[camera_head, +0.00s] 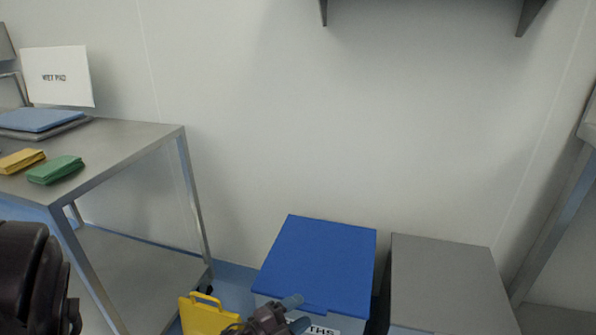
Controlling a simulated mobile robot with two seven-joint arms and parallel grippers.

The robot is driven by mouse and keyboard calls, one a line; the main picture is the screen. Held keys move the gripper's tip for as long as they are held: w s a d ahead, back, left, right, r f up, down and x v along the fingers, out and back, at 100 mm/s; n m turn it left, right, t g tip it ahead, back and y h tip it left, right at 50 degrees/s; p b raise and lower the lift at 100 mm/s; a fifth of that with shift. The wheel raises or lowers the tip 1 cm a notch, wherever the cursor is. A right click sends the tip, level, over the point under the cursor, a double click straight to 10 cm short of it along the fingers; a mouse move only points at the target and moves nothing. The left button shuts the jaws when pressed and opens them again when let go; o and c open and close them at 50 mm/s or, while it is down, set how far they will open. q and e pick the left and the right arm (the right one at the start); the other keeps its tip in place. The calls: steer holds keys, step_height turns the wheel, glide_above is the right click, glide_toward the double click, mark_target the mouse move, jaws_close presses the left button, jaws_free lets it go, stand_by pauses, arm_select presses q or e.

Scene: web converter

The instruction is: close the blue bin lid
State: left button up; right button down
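The blue bin lid (318,255) lies flat over the top of a pale bin (350,325) at the bottom centre, with no gap seen along its edges. A white label with partly hidden black letters is on the bin's front. My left gripper (296,313) is at the lid's front left edge, its two blue-grey fingertips apart with nothing seen between them. The fingertips overlap the lid's front edge in the picture; I cannot tell whether they touch it. My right gripper is not in view.
A grey-lidded bin (445,280) stands close on the right. A yellow folding sign (205,315) is left of the blue bin. A steel table (125,142) at left holds blue, yellow and green pads and a white sign. A shelf bracket hangs on the wall above.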

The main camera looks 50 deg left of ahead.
arm_select(q)
steer(key=shift+s+f, duration=0.1)
steer(key=shift+s, duration=0.05)
steer(key=shift+s, duration=0.6)
steer(key=s+p, duration=0.2)
steer(key=s, duration=0.7)
steer(key=shift+s+a, duration=0.2)
steer(key=shift+a, duration=0.15)
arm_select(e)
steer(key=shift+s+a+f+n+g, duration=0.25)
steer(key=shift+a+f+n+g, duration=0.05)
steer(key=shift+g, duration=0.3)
arm_select(q)
steer(key=shift+f, duration=0.1)
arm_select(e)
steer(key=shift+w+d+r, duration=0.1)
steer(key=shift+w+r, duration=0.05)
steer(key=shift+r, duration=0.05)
